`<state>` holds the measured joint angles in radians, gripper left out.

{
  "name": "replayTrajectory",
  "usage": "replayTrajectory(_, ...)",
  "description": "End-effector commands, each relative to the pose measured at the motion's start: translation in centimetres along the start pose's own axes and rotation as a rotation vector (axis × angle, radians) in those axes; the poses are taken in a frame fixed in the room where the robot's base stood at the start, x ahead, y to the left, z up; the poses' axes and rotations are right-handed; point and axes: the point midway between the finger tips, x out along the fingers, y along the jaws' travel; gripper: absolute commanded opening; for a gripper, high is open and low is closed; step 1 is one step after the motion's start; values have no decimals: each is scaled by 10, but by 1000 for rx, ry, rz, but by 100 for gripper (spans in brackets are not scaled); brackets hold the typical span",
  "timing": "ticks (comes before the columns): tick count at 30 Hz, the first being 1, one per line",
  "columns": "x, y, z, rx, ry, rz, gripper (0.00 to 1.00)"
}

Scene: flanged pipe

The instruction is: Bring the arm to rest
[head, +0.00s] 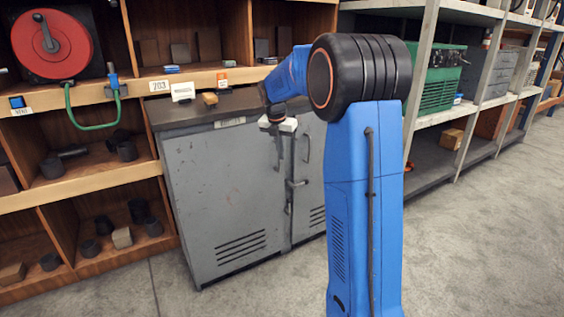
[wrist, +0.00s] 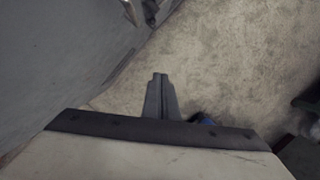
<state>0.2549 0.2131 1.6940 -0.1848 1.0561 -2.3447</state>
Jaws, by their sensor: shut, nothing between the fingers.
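My arm rises in front of the grey cabinet in the head view and bends over at the top, with its wrist low in front of the cabinet doors. My gripper (head: 279,166) points down there and looks small and dark. In the wrist view my gripper (wrist: 159,76) shows its two fingers together, shut and empty, above the bare concrete floor. Nothing is seen touching the fingers. Part of the forearm is hidden behind the large black joint in the head view.
The grey cabinet (head: 225,190) stands close behind the gripper, with door handles (head: 297,183) near it. Wooden shelves (head: 75,175) with dark pipe fittings stand left. A metal rack with a green machine (head: 440,78) stands right. The concrete floor (head: 480,240) at right is clear.

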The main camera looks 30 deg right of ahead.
Motion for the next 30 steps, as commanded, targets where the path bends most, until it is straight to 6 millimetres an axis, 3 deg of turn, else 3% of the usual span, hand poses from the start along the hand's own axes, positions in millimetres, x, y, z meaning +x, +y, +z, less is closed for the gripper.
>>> replayTrajectory(6, -21, -2, 0, 0, -1, 1, 0)
replayTrajectory(14, -25, -2, -1, 5, 0, 1, 0)
replayTrajectory(17, -32, -6, -10, 46, -2, 9, 0)
replayTrajectory(20, -46, -13, -30, 141, -4, 25, 0)
replayTrajectory(30, -96, -57, -128, 627, 18, 101, 0)
